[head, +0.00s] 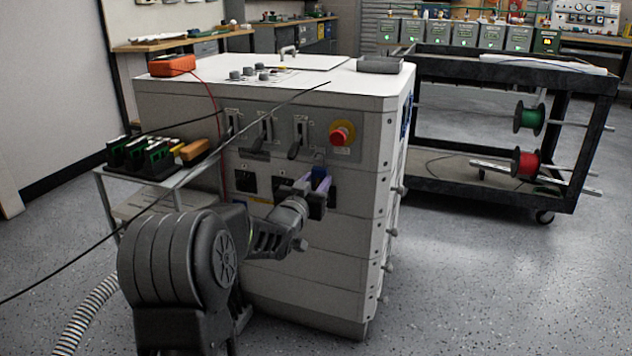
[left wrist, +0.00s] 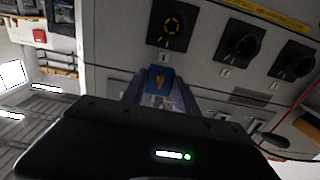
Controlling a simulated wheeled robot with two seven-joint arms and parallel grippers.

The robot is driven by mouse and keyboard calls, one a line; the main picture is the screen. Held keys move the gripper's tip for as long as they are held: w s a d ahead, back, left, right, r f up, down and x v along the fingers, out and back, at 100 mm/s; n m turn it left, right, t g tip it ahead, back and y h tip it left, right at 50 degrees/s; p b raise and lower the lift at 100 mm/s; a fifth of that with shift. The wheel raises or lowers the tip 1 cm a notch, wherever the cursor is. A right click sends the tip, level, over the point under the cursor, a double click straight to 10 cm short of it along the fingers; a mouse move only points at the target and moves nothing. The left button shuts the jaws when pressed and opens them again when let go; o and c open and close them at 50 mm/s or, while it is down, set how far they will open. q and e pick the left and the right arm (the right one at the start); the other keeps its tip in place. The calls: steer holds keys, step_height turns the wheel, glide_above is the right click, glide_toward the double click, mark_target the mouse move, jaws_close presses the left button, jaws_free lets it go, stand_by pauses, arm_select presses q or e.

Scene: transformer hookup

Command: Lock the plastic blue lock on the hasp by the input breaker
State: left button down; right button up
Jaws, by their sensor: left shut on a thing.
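The blue plastic lock (left wrist: 158,76) is between the fingertips of my left gripper (left wrist: 158,93), which is shut on it. A brass-coloured keyway shows on the lock's face in the left wrist view. In the head view the lock (head: 320,176) shows as a small blue patch at my left gripper (head: 313,186), close to the front of the white cabinet (head: 330,232). The shackle and the hasp cannot be made out, so I cannot tell whether they touch. My right gripper is in neither view.
Lever switches (head: 264,130) and a red emergency button (head: 341,133) sit on the cabinet front above my gripper. A dark cable crosses in front. A side table (head: 185,180) stands left, a black cart (head: 490,75) right. The floor at right is clear.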

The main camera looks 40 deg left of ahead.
arm_select(q)
steer(key=c, duration=0.9)
jaws_free()
steer(key=shift+o, duration=0.2)
steer(key=shift+v, duration=2.5)
